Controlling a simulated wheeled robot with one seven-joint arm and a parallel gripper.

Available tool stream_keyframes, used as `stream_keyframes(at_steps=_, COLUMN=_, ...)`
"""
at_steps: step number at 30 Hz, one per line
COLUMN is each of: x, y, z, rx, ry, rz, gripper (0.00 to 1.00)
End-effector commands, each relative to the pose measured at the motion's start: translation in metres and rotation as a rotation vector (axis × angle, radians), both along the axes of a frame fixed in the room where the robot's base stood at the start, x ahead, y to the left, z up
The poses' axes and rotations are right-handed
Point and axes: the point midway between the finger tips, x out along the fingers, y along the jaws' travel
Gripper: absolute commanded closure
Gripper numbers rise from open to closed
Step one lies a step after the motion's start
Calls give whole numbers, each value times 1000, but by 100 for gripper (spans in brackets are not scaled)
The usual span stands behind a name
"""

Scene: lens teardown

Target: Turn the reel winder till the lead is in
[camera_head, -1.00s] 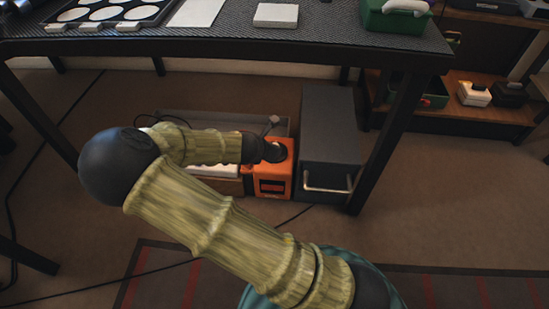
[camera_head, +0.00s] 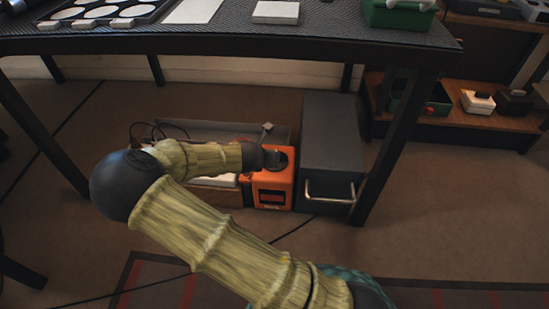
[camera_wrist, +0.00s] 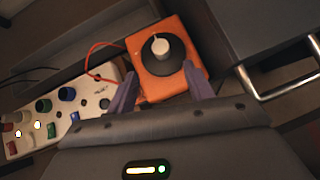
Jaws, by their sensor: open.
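The reel winder is an orange box (camera_wrist: 165,75) with a black disc and a pale upright knob (camera_wrist: 160,47) on top. In the head view the orange box (camera_head: 273,192) stands on the floor under the table, and my arm partly covers it. An orange lead (camera_wrist: 92,62) loops out of the box's left side in the wrist view. My gripper (camera_wrist: 160,90) is open and empty, its two dark fingers apart at the near side of the box. The knob lies ahead of the fingertips, not between them. In the head view the fingers are hard to make out.
A dark cabinet (camera_head: 330,145) with a metal bar handle (camera_head: 331,198) stands close on the right of the winder. A white strip with coloured plugs or knobs (camera_wrist: 60,112) lies left. A grey tray (camera_head: 225,132) is behind. The tabletop (camera_head: 340,27) is overhead, with a leg at right.

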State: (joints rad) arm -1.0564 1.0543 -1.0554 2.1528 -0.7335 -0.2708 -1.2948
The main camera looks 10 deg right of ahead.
Motion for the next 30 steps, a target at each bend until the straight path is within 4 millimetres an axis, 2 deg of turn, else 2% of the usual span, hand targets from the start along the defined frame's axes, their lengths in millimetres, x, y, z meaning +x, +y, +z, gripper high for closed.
stream_keyframes(at_steps=1, x=6, y=-4, z=-12, rx=0, ry=0, rz=-1, gripper=48)
stream_keyframes(at_steps=18, x=62, y=-38, z=-77, rx=1, ry=0, rz=-2, gripper=48)
stream_keyframes(at_steps=23, x=72, y=-43, z=-87, rx=1, ry=0, rz=-1, gripper=48)
stream_keyframes(at_steps=30, x=75, y=-44, z=-87, rx=1, ry=0, rz=1, gripper=48)
